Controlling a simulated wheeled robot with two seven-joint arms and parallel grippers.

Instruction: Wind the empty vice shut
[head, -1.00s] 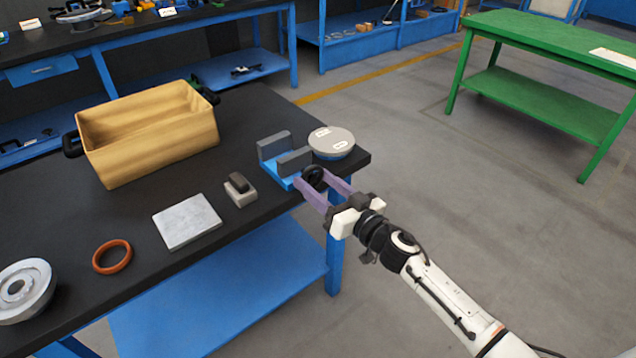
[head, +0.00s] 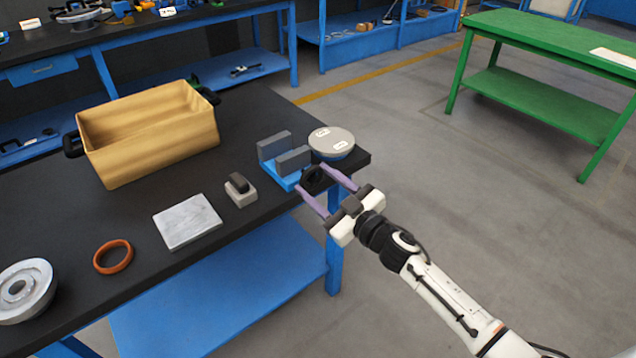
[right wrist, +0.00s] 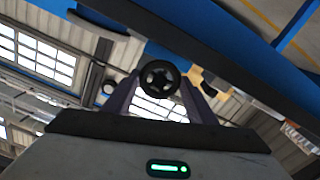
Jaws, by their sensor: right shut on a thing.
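The vice has a blue base (head: 287,179) and two grey jaws (head: 275,147) with a clear gap between them and nothing in it. It stands near the right end of the black bench. Its black handwheel (head: 313,179) faces the front edge. My right gripper (head: 326,180) has its purple fingers on either side of the handwheel and is shut on it. In the right wrist view the spoked handwheel (right wrist: 159,79) shows between the fingertips. My left gripper is not in view.
A round grey-topped disc (head: 331,141) stands just behind the vice. A small block with a dark top (head: 240,190), a grey plate (head: 187,221), an orange ring (head: 113,257), a flanged metal part (head: 24,290) and a wooden box (head: 150,135) stand to the left.

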